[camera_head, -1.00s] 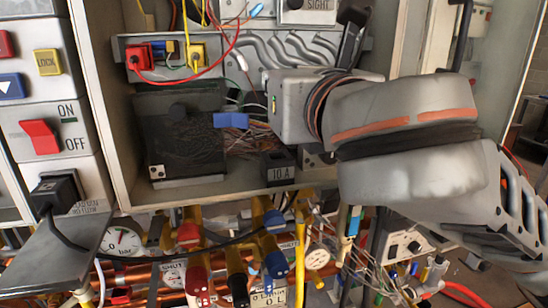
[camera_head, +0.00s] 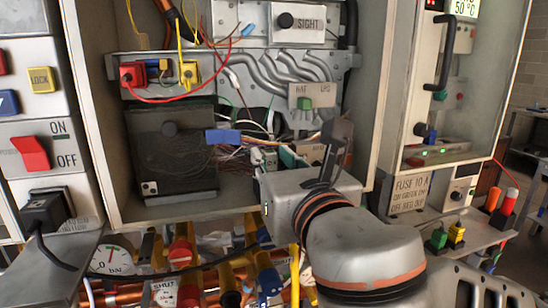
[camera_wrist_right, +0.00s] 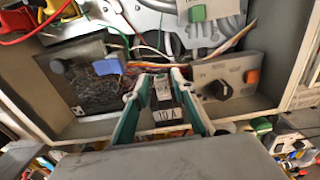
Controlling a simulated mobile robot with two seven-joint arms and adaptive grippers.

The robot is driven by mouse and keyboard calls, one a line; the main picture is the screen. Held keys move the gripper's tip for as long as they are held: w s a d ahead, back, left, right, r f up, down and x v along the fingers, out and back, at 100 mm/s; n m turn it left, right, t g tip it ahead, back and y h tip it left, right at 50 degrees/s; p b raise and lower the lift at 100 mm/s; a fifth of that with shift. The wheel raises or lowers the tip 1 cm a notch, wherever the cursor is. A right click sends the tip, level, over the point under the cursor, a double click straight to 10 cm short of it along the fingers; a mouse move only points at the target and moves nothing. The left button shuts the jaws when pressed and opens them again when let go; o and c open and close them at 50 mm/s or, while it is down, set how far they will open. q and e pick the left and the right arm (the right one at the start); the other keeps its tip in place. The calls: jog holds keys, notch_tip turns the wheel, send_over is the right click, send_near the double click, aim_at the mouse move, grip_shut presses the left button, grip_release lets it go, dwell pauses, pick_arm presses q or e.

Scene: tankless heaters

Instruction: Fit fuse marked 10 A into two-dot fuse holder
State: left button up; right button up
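A dark block marked 10 A (camera_wrist_right: 168,118) shows between the two teal fingers of my right gripper (camera_wrist_right: 162,74) in the right wrist view. Gaps show on both sides of its label; whether the fingertips touch the grey part (camera_wrist_right: 163,88) beyond it I cannot tell. In the head view my right gripper (camera_head: 277,156) is low at the front of the open cabinet, and its body hides the block. Two dots show on a small pale plate (camera_head: 150,188) at the lower left of a dark smoky panel (camera_head: 170,160); a holder behind it is not clear. My left gripper is out of view.
A black knob (camera_head: 170,129) and blue tab (camera_head: 224,136) stick out from the dark panel. Loose wires (camera_head: 232,152) lie right of it. A plate with a black knob (camera_wrist_right: 215,90) stands right of the fingers. The cabinet's side walls bound the space.

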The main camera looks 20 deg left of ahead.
dwell(0.3)
jog(key=b+v, duration=0.3)
jog(key=v, duration=0.9)
jog(key=shift+b, duration=0.3)
jog(key=shift+r, duration=0.1)
